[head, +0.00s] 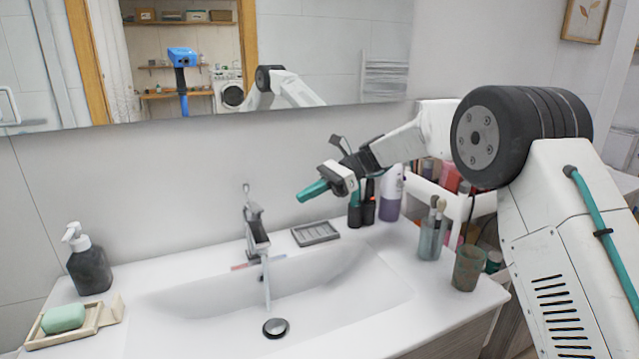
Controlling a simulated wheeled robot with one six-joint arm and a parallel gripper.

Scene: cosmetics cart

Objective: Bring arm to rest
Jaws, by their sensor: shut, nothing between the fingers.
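My gripper (313,190) is at the end of my white and black arm, which reaches in from the right. Its teal fingertips are shut, with nothing held. It hangs in the air above the back of the sink, to the right of the faucet, and appears clear of the counter. The arm also shows in part in the mirror.
Dark bottles (361,212) and a purple bottle (390,195) stand right of the gripper. A tumbler (467,268) and brush glass (430,240) stand near the arm.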

